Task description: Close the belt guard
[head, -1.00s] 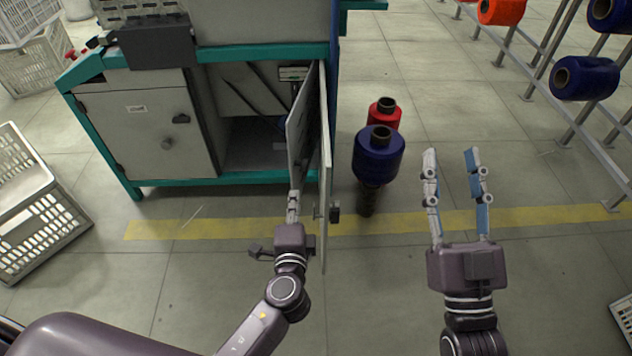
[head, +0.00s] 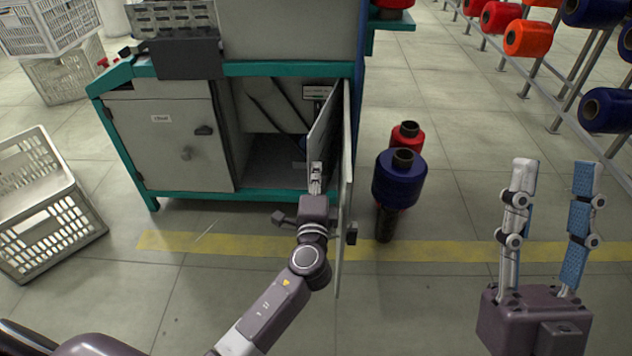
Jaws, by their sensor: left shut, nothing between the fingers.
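The belt guard (head: 345,200) is the hinged door on the right of the machine's lower cabinet. It stands swung open toward me, seen nearly edge-on, with a dark latch on its right side. The belt compartment (head: 272,160) behind it is exposed, with dark diagonal parts inside. My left gripper (head: 316,168) is shut and empty, at the inner, left side of the open guard; I cannot tell whether it touches it. My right gripper (head: 552,170) is open and empty, over the floor at the right.
The cabinet's left door (head: 170,145) is closed. Blue (head: 400,178) and red (head: 407,137) yarn cones stand just right of the guard. A creel rack with bobbins (head: 607,110) runs along the right. A white crate (head: 50,235) lies at left.

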